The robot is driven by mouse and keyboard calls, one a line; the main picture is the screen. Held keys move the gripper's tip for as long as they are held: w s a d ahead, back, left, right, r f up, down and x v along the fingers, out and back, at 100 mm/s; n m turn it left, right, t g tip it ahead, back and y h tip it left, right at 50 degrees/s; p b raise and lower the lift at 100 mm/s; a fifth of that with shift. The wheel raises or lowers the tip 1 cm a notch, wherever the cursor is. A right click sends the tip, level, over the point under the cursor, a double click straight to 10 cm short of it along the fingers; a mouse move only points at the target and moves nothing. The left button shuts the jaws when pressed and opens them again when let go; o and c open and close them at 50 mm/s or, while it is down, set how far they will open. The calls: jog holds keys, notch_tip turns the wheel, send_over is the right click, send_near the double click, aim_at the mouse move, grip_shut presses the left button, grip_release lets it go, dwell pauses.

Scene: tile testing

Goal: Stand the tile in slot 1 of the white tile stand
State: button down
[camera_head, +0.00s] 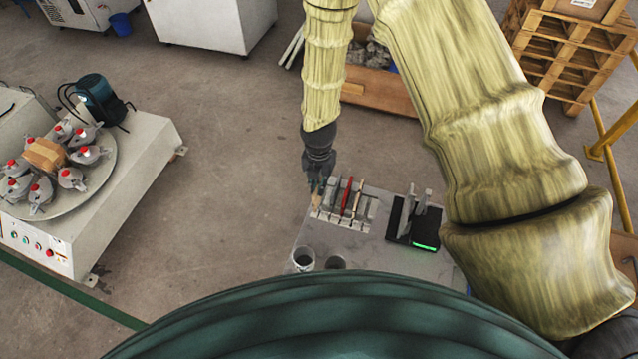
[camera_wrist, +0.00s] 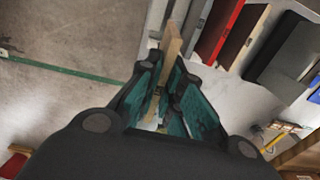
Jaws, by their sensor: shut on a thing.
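My gripper (camera_head: 317,187) points down at the left end of the white tile stand (camera_head: 340,221) on the grey table. It is shut on a thin beige tile (camera_head: 317,200), which also shows between the teal-lined fingers in the wrist view (camera_wrist: 173,42). The held tile is roughly upright and lines up with the stand's leftmost part. I cannot tell whether its lower edge is inside a slot or just above it. The stand holds a red tile (camera_head: 346,195) and a pale-edged tile (camera_head: 357,198) further right; both also show in the wrist view, right of the held tile.
A black device with a green light (camera_head: 425,246) stands right of the stand. Two cups (camera_head: 303,260) are at the table's near left. Bare table (camera_head: 380,262) lies in front of the stand. Open floor lies to the left, before a machine with a round turntable (camera_head: 70,195).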

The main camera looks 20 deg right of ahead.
jog(key=shift+w+f, duration=0.1)
jog(key=w+d+f+b, duration=0.3)
jog(key=w+f, duration=0.1)
jog(key=shift+w+b, duration=0.2)
jog(key=shift+b, duration=0.15)
dwell(1.2)
dwell(0.6)
jog(key=shift+w+d+p, duration=0.25)
jog(key=shift+p, duration=0.05)
dwell(0.4)
jog(key=shift+f+b, duration=0.8)
jog(key=shift+f, duration=0.9)
dwell(0.4)
jog(key=c, duration=1.5)
grip_release()
